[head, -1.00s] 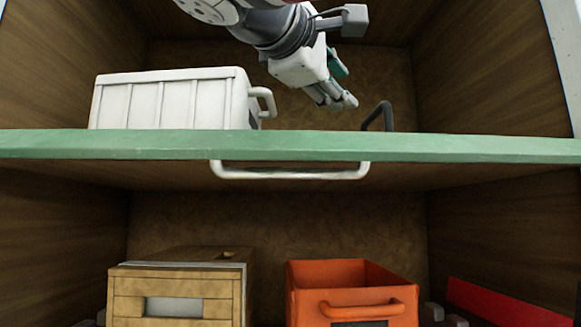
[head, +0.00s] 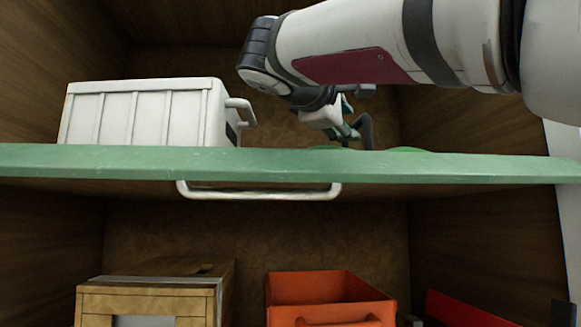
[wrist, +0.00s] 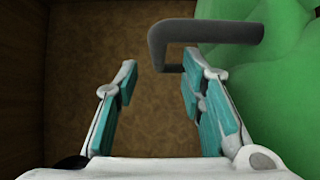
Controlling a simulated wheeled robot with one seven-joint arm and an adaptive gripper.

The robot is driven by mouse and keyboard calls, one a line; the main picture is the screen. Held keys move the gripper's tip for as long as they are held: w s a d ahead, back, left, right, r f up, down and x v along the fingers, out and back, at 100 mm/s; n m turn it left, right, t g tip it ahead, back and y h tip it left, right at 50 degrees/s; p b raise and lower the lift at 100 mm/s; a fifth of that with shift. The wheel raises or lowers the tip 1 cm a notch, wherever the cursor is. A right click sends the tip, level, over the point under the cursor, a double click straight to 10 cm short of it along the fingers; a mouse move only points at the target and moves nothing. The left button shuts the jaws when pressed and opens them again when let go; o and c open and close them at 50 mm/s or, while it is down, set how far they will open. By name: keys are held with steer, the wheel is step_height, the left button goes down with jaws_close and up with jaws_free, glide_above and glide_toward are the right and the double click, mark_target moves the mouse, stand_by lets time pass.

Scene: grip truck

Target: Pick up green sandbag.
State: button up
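The green sandbag (wrist: 280,85) fills the right side of the wrist view. Its dark grey handle (wrist: 205,31) sticks out to the left, with its outer bar across the gap between my fingertips. In the head view only low slivers of the sandbag (head: 405,149) show above the shelf edge, and the handle (head: 367,130) stands beside my gripper (head: 345,131). My gripper (wrist: 158,72) is open, its teal-padded fingers apart and nothing held. The right finger overlaps part of the handle; I cannot tell whether it touches it or passes through the loop.
A white ribbed case (head: 145,113) stands left on the same green-edged shelf (head: 280,164). A white bar handle (head: 258,195) hangs under the shelf edge. Below are a wooden crate (head: 150,300) and an orange box (head: 330,290). Wooden walls close both sides and the back.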

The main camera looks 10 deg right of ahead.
mark_target(353, 125)
steer(key=shift+p+x, duration=0.45)
steer(key=shift+x, duration=1.35)
steer(key=shift+s+d, duration=0.1)
steer(key=shift+d, duration=0.05)
jaws_close()
steer(key=shift+s+r, duration=0.1)
steer(key=shift+r, duration=0.15)
